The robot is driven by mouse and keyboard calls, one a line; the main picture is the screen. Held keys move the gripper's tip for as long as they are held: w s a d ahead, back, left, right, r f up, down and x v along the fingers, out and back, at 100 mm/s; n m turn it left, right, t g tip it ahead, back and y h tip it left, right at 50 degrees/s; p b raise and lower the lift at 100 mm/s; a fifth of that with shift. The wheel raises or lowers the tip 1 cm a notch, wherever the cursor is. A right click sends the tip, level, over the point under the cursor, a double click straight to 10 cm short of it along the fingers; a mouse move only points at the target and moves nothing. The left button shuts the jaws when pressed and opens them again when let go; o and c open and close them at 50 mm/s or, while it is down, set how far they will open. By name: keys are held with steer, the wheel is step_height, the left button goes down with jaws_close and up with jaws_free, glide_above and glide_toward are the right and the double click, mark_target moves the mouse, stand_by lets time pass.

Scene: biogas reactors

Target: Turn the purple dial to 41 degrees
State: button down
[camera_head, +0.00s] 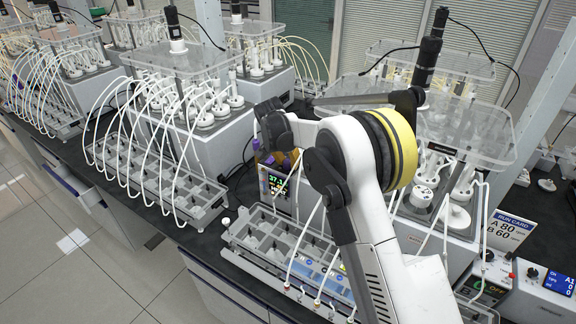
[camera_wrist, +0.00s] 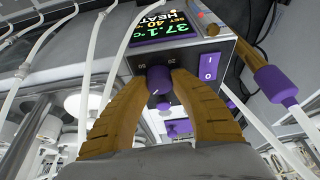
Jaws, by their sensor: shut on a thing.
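The purple dial (camera_wrist: 158,79) is on the front face of a small grey heater box (camera_wrist: 204,58), between the printed marks. My gripper (camera_wrist: 160,84) has its two tan fingers closed on the dial, one on each side. The box's lit display (camera_wrist: 176,22) reads 37.1 °C, SET 40 and HEAT. A purple I/O switch (camera_wrist: 208,66) is beside the dial. In the head view, my gripper (camera_head: 279,158) reaches down to the box, whose display (camera_head: 277,182) shows; there the dial is hidden.
A purple-ended connector with a white tube (camera_wrist: 276,84) is close beside my finger. White tubes (camera_wrist: 92,50) hang on the other side. A tube rack (camera_head: 275,245) stands before the box. Reactors with clear lids (camera_head: 175,60) stand around; the aisle floor (camera_head: 60,260) is clear.

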steer(key=shift+m+h, duration=0.3)
steer(key=shift+m, duration=0.5)
steer(key=shift+g+b, duration=0.3)
steer(key=c, duration=1.1)
jaws_free()
steer(key=shift+o, duration=0.2)
steer(key=v, duration=1.2)
steer(key=shift+d, duration=0.1)
